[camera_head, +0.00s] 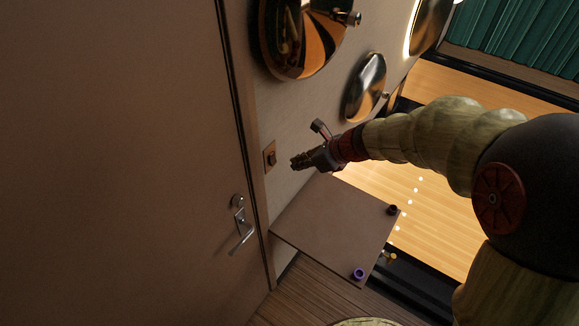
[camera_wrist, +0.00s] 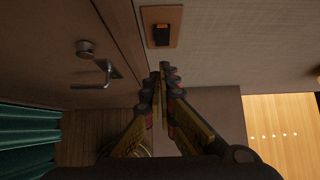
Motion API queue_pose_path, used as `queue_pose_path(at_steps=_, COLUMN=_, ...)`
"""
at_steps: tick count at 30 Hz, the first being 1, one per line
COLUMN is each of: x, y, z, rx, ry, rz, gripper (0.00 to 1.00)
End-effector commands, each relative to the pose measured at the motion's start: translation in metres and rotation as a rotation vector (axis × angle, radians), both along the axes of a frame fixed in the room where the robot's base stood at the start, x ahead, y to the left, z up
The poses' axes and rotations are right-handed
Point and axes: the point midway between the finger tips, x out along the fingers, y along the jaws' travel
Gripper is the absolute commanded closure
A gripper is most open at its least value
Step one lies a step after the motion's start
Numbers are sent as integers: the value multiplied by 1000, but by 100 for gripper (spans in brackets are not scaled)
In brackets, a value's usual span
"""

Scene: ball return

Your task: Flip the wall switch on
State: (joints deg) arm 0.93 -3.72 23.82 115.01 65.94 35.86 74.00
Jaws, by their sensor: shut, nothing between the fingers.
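The wall switch (camera_head: 270,157) is a dark rocker on a copper-coloured plate, on the wall just right of the door frame. In the wrist view the switch (camera_wrist: 161,34) is near the top, a little beyond the fingertips. My gripper (camera_head: 294,163) is shut and empty, just right of the switch, its fingers pointing towards the wall. I cannot tell which way the rocker is tipped.
A door (camera_head: 120,160) with a lever handle (camera_head: 241,238) fills the left. A small table (camera_head: 335,225) with a purple ring (camera_head: 358,274) and a dark cup (camera_head: 392,210) stands below my gripper. Round metallic wall pieces (camera_head: 366,88) jut out above. A lit wooden lane (camera_head: 440,200) lies to the right.

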Motion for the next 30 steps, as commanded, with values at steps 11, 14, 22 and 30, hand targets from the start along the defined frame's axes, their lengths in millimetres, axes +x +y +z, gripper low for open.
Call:
queue_pose_path(at_steps=11, x=-24, y=-30, z=48, rx=-1, ry=2, rz=0, gripper=100)
queue_pose_path(at_steps=14, x=-26, y=-32, z=52, rx=1, ry=4, rz=-1, gripper=100)
queue_pose_path(at_steps=22, x=-27, y=-33, z=53, rx=1, ry=6, rz=0, gripper=100)
queue_pose_path(at_steps=30, x=-25, y=-47, z=60, rx=-1, ry=1, rz=-27, gripper=100)
